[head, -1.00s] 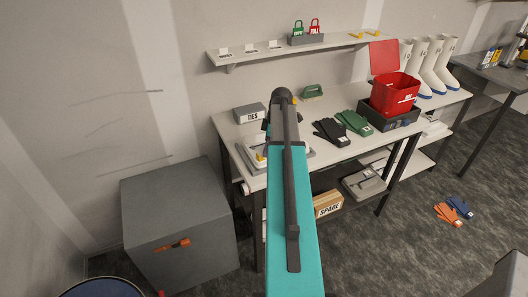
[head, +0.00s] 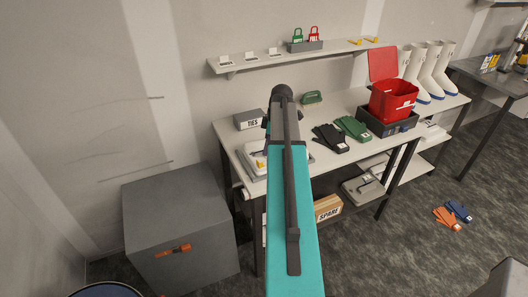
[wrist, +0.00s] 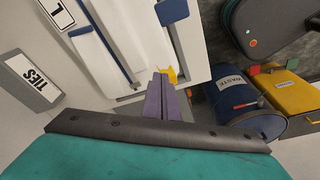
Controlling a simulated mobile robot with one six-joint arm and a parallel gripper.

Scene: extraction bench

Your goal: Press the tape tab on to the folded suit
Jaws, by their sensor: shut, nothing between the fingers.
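The folded white suit (wrist: 138,42) lies on the bench and fills the upper middle of the wrist view. Its edge also shows left of my arm in the head view (head: 250,149). A small yellow tape tab (wrist: 171,74) is at the suit's right side in the wrist view. My gripper (wrist: 161,77) is shut and empty, its tips right beside the tab. I cannot tell whether they touch it. In the head view my arm hides the gripper and part of the suit.
The grey TIES box (head: 250,119) stands left of the suit. Dark gloves (head: 329,138), green gloves (head: 353,128) and a red bin (head: 393,100) are further right on the bench. A blue WASTE drum (wrist: 237,104) and a yellow container (wrist: 288,92) are below, past the bench edge.

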